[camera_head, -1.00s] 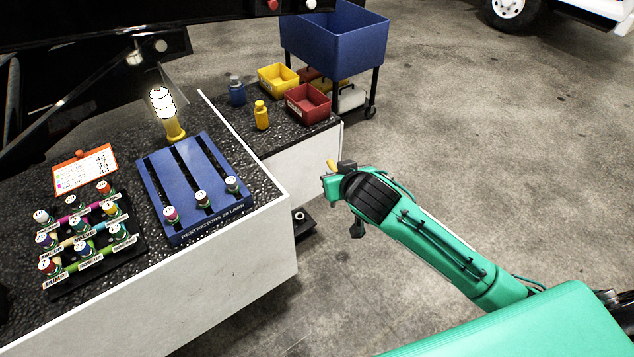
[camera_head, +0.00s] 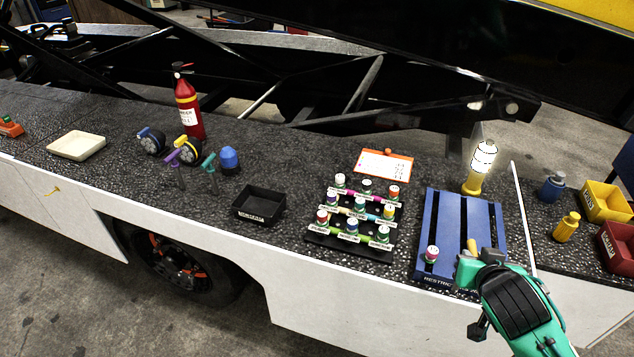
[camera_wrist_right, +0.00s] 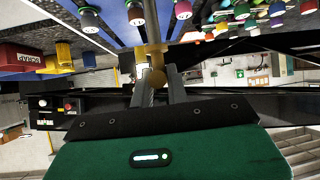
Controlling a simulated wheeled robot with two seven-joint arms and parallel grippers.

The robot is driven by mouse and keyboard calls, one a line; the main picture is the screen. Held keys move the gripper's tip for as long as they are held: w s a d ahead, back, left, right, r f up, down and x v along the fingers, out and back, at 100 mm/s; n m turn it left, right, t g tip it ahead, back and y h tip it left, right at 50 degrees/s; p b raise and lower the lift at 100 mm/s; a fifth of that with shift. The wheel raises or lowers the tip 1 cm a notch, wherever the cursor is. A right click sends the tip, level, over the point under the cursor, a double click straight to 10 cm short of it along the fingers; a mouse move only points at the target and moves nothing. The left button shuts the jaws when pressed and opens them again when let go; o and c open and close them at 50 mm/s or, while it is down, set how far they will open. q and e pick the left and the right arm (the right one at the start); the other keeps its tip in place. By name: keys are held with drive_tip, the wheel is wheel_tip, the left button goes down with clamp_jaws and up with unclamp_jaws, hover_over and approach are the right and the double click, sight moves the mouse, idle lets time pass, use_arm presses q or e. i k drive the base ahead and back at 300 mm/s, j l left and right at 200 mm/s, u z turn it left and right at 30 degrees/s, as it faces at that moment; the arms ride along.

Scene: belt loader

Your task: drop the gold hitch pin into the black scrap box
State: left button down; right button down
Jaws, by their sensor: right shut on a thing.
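My right gripper (camera_head: 472,262) is at the front right edge of the blue rack, partly hidden by its own wrist. In the right wrist view its fingers (camera_wrist_right: 156,92) are shut on the gold hitch pin (camera_wrist_right: 156,77), which stands out between them. In the head view the pin's yellow tip (camera_head: 472,247) shows above the gripper. The black scrap box (camera_head: 260,205) is a small open box with a label at the bench's front edge, well to the left of the gripper. Its visible inside looks empty. My left gripper is not in view.
A black rack (camera_head: 350,240) with several capped bottles stands between the box and the blue rack (camera_head: 445,222). A fire extinguisher (camera_head: 188,105) and coloured-handled valves (camera_head: 190,150) are behind the box. The bench left of the box is mostly clear.

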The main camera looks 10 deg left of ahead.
sight(267, 209)
drive_tip(key=i+j+u, duration=0.1)
drive_tip(key=u, duration=0.65)
drive_tip(key=j, duration=0.1)
